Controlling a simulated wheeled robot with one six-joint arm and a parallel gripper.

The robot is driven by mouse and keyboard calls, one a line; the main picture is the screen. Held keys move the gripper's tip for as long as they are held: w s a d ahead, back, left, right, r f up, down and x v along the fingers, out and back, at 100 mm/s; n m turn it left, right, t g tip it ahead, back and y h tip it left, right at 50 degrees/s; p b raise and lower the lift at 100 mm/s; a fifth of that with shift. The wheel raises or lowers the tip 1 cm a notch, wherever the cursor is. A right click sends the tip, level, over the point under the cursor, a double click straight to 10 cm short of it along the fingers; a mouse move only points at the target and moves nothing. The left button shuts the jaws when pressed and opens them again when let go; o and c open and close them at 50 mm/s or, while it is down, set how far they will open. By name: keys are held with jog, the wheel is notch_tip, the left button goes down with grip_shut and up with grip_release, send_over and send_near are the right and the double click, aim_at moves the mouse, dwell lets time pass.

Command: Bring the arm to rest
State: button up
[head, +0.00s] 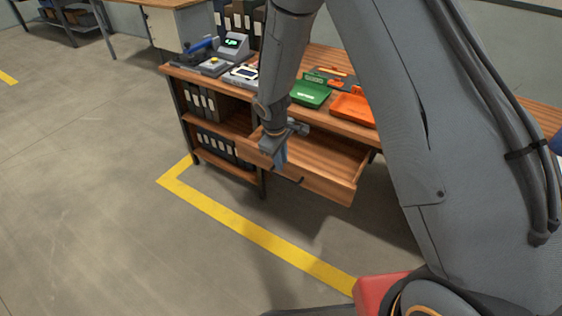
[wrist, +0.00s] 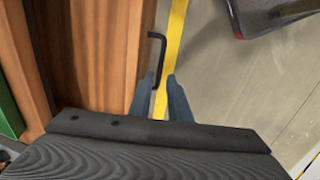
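My gripper (head: 279,160) hangs over the left part of the open drawer's front, pointing down. In the wrist view its two blue fingers (wrist: 159,92) stand apart, with floor and yellow line visible between them. The wooden drawer (head: 325,185) is pulled out of the workbench, and its visible inside looks empty. Its black handle (wrist: 157,45) lies just ahead of the fingertips in the wrist view; I cannot tell whether they touch it. My arm reaches down from above across the right side of the head view.
On the workbench stand a green tray (head: 309,95), an orange tray (head: 352,110) and a grey device with a lit display (head: 232,43). Binders (head: 203,101) fill the shelves at left. A yellow floor line (head: 250,230) runs before the bench; the floor at left is clear.

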jog(key=s+d+r+m, duration=0.5)
jog(key=s+d+r, duration=0.2)
jog(key=s, duration=0.5)
jog(key=s+d+r+m+g+y, duration=0.1)
jog(key=s+d+r+m, duration=0.5)
jog(key=s+r, duration=0.5)
jog(key=shift+s+d+r, duration=0.4)
jog(key=shift+d+r, duration=0.1)
